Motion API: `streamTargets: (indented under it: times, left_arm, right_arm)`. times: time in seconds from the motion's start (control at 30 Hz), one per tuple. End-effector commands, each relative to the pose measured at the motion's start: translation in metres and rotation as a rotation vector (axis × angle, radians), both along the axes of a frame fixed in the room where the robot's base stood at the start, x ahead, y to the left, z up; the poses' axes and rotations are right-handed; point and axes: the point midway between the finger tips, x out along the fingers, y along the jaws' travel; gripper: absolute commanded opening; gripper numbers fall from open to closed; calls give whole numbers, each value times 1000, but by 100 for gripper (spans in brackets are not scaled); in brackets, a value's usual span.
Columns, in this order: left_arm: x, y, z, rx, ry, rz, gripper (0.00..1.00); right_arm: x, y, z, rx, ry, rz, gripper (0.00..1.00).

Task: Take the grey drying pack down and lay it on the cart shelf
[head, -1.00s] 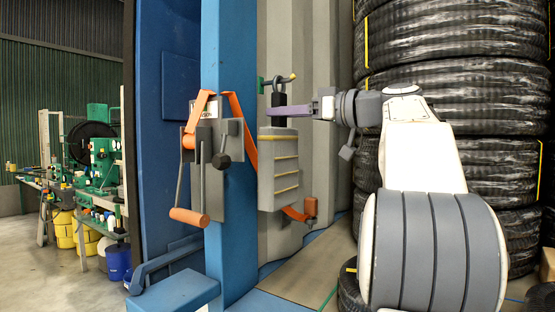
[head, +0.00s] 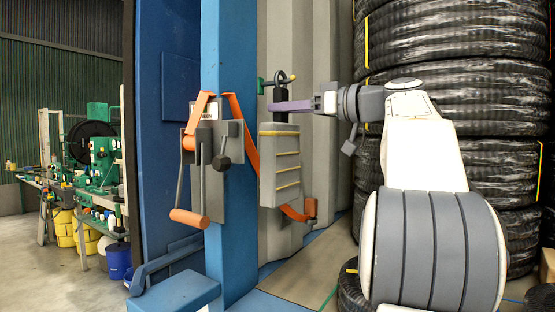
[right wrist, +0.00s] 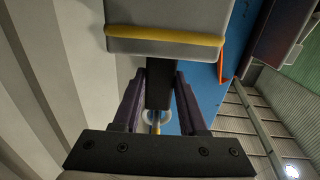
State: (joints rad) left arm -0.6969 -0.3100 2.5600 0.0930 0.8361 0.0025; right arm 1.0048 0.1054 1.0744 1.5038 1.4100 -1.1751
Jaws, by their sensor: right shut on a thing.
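The grey drying pack (head: 280,182) with yellow bands hangs upright in front of the corrugated beige wall, close to the peg. Its dark neck and loop (head: 280,80) rise to a green peg with a yellow tip (head: 292,78). Whether the loop still bears on the peg I cannot tell. My right gripper (head: 284,106) reaches in from the right, its purple fingers shut on the dark neck above the pack body. In the right wrist view the fingers (right wrist: 158,95) flank the neck, and the pack (right wrist: 165,20) is at the top. My left gripper is out of view. I cannot identify the cart shelf.
An orange strap with a ratchet (head: 205,165) is fixed on the blue post left of the pack; its strap runs behind the pack to an orange-handled end (head: 310,207). Black tyre-like coils (head: 460,90) stack at right. A blue block (head: 175,295) stands low left.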

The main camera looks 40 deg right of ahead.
Motion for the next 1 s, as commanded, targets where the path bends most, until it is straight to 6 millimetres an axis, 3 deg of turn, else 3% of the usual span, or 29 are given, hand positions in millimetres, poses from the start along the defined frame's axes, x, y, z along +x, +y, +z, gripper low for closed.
streamTargets:
  times: [1.0]
  left_arm:
    - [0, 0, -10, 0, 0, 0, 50]
  right_arm:
    - [-36, -15, 1, 1, -2, 1, 0]
